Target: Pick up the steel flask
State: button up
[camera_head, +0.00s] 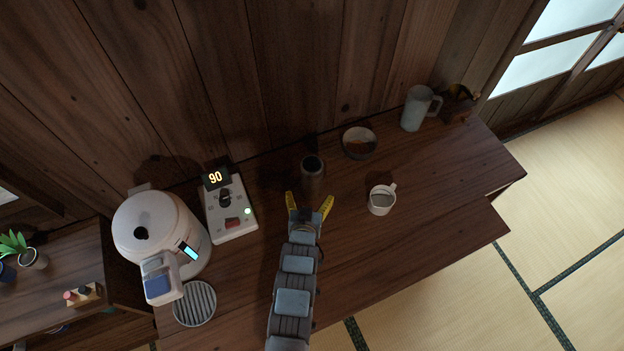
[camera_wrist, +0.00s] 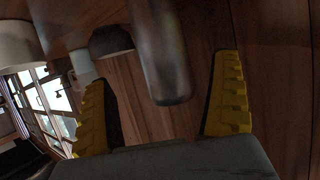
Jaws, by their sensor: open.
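The steel flask (camera_head: 313,176) is a dark metallic cylinder standing on the wooden counter, near the wall. In the wrist view the flask (camera_wrist: 163,55) lies ahead of and between the two yellow fingers, its top cut off by the frame edge. My gripper (camera_head: 310,204) is open, its yellow fingers spread just in front of the flask. The fingers also show wide apart in the wrist view (camera_wrist: 165,100). Nothing is between them at their tips except the near part of the flask's line; I cannot tell whether either finger touches it.
A white mug (camera_head: 381,200), a bowl (camera_head: 359,143) with brown contents and a pale pitcher (camera_head: 416,108) stand right of the flask. A control box (camera_head: 231,208) reading 90 and a white dispenser (camera_head: 153,236) stand left. The counter (camera_head: 420,240) is clear at front right.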

aim_at(311, 186)
jog(key=shift+x, duration=2.5)
jog(key=shift+w+f, duration=0.45)
jog(key=shift+w, duration=0.1)
jog(key=shift+p+x, duration=0.35)
jog(key=shift+x, duration=1.2)
jog(key=c, duration=1.4)
